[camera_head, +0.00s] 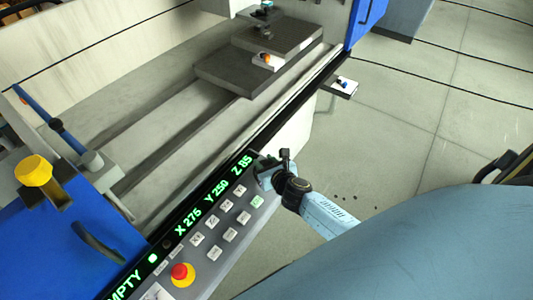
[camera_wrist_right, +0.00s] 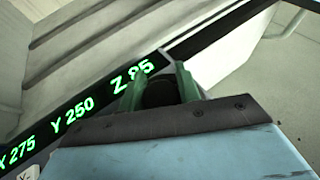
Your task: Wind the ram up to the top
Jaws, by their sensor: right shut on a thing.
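My right gripper (camera_head: 266,170) is at the upper right end of the machine's control panel (camera_head: 206,262), beside the Z reading. In the right wrist view its two greenish fingers (camera_wrist_right: 161,84) are shut on a dark round knob (camera_wrist_right: 160,94), mostly hidden between them. The black display strip (camera_head: 205,204) reads X 275, Y 250, Z 85 in green, with part of the word EMPTY at its lower end. I cannot tell for sure which part is the ram. My left gripper is not in view.
The panel has several pale keys and a red stop button (camera_head: 180,272) on yellow. Dark stepped blocks (camera_head: 258,68) stand in the pale tank. A blue housing (camera_head: 50,235) with a yellow knob (camera_head: 34,171) is at left. A small shelf (camera_head: 340,88) juts out over open floor (camera_head: 440,110).

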